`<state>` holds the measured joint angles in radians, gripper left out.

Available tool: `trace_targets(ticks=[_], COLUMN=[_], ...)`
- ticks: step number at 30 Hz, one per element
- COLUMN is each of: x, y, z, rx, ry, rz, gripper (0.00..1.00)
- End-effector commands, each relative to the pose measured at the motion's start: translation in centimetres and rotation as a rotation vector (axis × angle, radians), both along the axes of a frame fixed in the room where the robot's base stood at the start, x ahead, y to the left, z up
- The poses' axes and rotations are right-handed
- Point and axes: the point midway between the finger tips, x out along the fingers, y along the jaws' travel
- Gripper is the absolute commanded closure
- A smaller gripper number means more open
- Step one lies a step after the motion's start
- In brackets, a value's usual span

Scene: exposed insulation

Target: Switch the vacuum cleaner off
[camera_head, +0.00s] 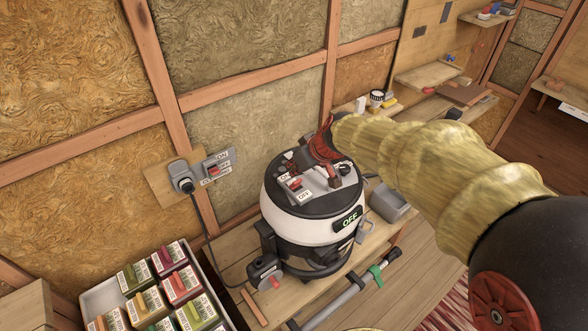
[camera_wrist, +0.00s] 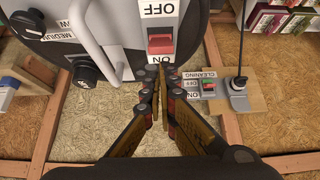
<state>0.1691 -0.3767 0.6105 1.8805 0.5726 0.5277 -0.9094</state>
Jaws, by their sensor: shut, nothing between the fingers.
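The vacuum cleaner (camera_head: 283,208) is a round drum with a white band and a dark top, standing on a low wooden bench. A display (camera_head: 348,222) on its front reads OFF. On its top panel a red rocker switch (camera_head: 295,184) sits between ON and OFF labels; the wrist view shows this switch (camera_wrist: 160,42) too. My gripper (camera_wrist: 158,76) is shut and empty, its tips close to the switch's ON-label side in the wrist view. Whether they touch the panel I cannot tell. In the head view my gripper (camera_head: 323,146) is over the cleaner's top.
A wall switch (camera_head: 213,170) with a red rocker and a plug (camera_head: 183,182) with a dark cable are on the wall to the left. A tray (camera_head: 100,297) of coloured boxes stands at front left. A grey tube (camera_head: 345,300) lies before the cleaner. Shelves (camera_head: 428,75) line the back right.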

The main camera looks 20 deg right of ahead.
Motion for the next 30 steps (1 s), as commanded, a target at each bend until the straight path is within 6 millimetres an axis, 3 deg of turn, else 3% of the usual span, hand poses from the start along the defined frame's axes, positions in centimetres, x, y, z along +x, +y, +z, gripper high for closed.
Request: trace_targets(ticks=[8, 20, 30], x=[0.0, 0.1, 2.7], y=[0.0, 0.0, 0.9], z=[1.2, 1.3, 3.2], rx=[-0.001, 0.0, 0.0], ry=[0.0, 0.001, 0.001], rz=[0.001, 0.0, 0.001], gripper=[1.0, 1.0, 1.0])
